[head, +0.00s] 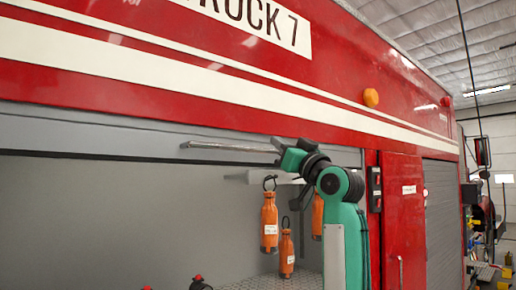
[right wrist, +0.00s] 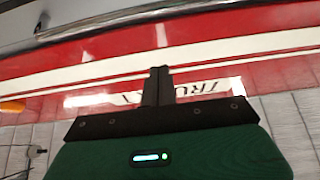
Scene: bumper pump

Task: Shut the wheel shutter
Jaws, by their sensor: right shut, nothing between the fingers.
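The wheel shutter (head: 110,135) is up, showing as a grey strip along the top of the open truck compartment. A pale metal bar (head: 225,147) runs along its lower edge. My right gripper (head: 279,145) is raised at the right end of this bar. In the right wrist view, the black fingers (right wrist: 158,85) are shut and empty, with the bar (right wrist: 140,20) running across beyond them. I cannot tell whether the fingers touch the bar. My left gripper is not in view.
Orange bottles (head: 269,222) hang inside the compartment behind my right arm. A red panel (head: 402,215) and a closed grey shutter (head: 441,225) are to the right. An orange lamp (head: 371,97) sits on the upper truck side. The compartment's left part looks clear.

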